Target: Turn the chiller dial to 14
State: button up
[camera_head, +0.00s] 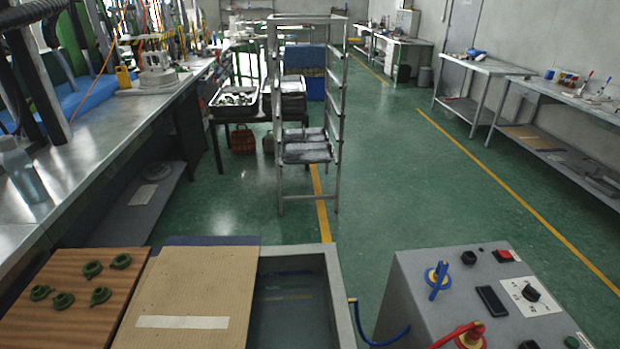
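A grey control box (418,290) stands at the lower right, its top panel facing up toward me. A black dial (531,293) with a white scale plate sits at the panel's right side; its markings are too small to read. It looks like the chiller dial. A small dark display (491,300) lies left of it, with no readable figure. My gripper is not in view, and nothing touches the dial.
The panel also carries a red switch (502,255), a blue-handled valve (438,278) and a red-handled valve (468,336). A water tank (341,300) stands left of the box.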

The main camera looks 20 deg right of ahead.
aim_at(529, 293)
jog(key=z, duration=1.4)
jog(key=i+l+z, duration=0.2)
jog(key=z, duration=0.2)
jog(key=i+l+z, duration=0.1)
jog(key=z, duration=0.3)
jog(key=i, duration=0.1)
